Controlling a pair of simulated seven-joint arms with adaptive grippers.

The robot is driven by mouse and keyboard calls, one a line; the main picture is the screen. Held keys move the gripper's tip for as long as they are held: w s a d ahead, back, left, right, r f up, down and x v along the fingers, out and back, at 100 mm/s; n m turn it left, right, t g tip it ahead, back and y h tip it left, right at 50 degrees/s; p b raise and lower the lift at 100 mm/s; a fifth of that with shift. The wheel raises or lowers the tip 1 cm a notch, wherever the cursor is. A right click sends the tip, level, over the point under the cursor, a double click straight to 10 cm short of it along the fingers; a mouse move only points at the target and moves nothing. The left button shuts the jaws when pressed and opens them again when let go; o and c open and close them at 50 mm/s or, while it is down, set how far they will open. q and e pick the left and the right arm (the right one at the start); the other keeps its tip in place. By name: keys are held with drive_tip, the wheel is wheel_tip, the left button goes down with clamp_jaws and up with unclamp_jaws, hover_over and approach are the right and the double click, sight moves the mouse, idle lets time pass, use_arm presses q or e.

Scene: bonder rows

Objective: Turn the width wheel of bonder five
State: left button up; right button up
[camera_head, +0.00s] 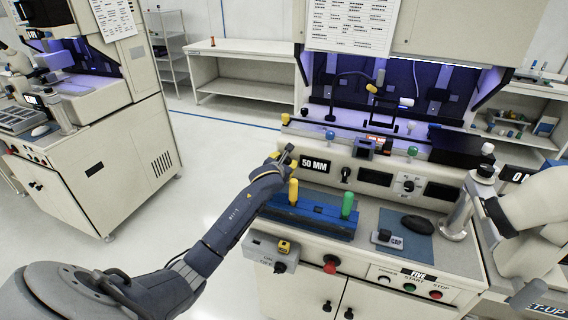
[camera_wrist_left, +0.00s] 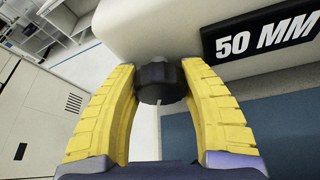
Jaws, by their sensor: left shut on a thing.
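Bonder five (camera_head: 419,272) is the cream machine in the middle of the head view, with a "FIVE" label on its front. The width wheel (camera_wrist_left: 159,84) is a small dark ribbed knob with a white mark, on the panel's left end beside the "50 MM" display (camera_wrist_left: 263,36). This display also shows in the head view (camera_head: 315,164). My left gripper (camera_wrist_left: 160,88) has its two yellow fingers on both sides of the wheel and is shut on it. In the head view the left gripper (camera_head: 280,157) is at the panel's left end and largely hides the wheel. My right gripper is not in view.
A blue fixture (camera_head: 312,216) with a yellow and a green handle stands on the shelf, close to my left arm. A switch box (camera_head: 272,252) is below it. Open floor lies left of the machine.

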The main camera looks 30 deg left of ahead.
use_arm(q)
drive_tip(key=shift+a+f+n, duration=0.1)
drive_tip(key=shift+n, duration=0.2)
idle(0.4)
drive_tip(key=shift+f+n+h, duration=0.15)
drive_tip(key=shift+n+h, duration=1.45)
drive_tip(key=shift+n, duration=0.3)
drive_tip(key=shift+s, duration=0.1)
drive_tip(key=o, duration=1.2)
drive_tip(key=shift+t, duration=0.3)
drive_tip(key=shift+o, duration=0.2)
drive_tip(key=shift+r, duration=0.2)
drive_tip(key=v, duration=1.1)
drive_tip(key=shift+s, duration=0.35)
drive_tip(key=shift+r, duration=0.15)
